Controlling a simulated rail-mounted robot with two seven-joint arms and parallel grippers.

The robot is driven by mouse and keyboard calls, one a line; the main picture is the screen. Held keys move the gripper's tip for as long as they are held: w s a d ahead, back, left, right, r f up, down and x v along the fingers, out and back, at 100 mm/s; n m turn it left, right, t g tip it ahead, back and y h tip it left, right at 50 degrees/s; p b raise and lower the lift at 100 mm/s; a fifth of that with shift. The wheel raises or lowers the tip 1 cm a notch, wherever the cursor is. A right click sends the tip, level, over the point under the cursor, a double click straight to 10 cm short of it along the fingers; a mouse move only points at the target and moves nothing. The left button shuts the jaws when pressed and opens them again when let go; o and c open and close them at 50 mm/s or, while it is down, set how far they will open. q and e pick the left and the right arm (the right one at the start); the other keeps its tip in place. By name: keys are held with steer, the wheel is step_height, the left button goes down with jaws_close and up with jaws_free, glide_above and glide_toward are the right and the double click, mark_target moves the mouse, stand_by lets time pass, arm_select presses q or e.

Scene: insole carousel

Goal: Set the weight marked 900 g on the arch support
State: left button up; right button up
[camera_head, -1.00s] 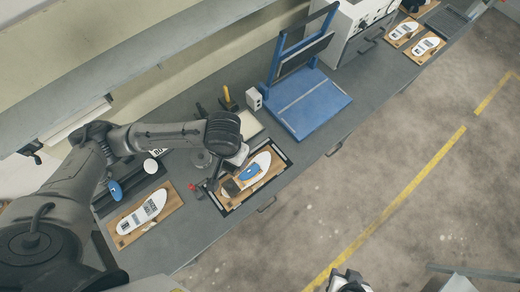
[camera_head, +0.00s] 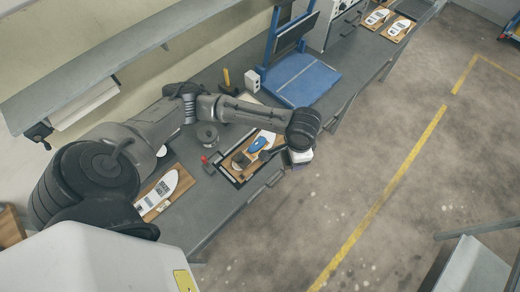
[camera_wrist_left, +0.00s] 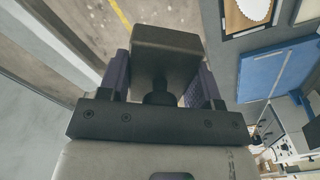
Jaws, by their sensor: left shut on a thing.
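My left gripper (camera_head: 299,157) is at the right end of the dark-framed tray (camera_head: 232,179), out by the bench's front edge. In the left wrist view its fingers (camera_wrist_left: 162,88) are shut on a dark grey weight (camera_wrist_left: 166,48), with a round neck between them. No mark is readable on the weight. In the head view the gripper mostly hides it. A blue arch support piece (camera_head: 258,144) lies on the white insole on a wooden board in the tray. A dark piece (camera_head: 240,161) lies left of it. My right gripper is not in view.
A blue platform scale (camera_head: 304,80) stands farther along the bench. A white insole on a board (camera_head: 158,190) lies left of the tray. A round grey weight (camera_head: 207,136) and a red-topped item (camera_head: 205,160) stand nearby. Open floor (camera_head: 370,130) lies right of the bench.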

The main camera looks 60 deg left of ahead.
arm_select(q)
steer(key=w+a+f+m+b, duration=0.6)
steer(key=a+f+b, duration=0.2)
steer(key=a, duration=0.4)
steer(key=w+a+f+m+b, duration=0.5)
steer(key=a+f+b, duration=0.2)
steer(key=a, duration=0.4)
steer(key=p, duration=0.1)
glide_above(257, 145)
steer(key=f, duration=0.7)
steer(key=shift+w, duration=0.2)
steer(key=shift+f, duration=2)
steer(key=shift+f, duration=0.5)
steer(key=o, duration=1.5)
steer(key=shift+o, duration=0.2)
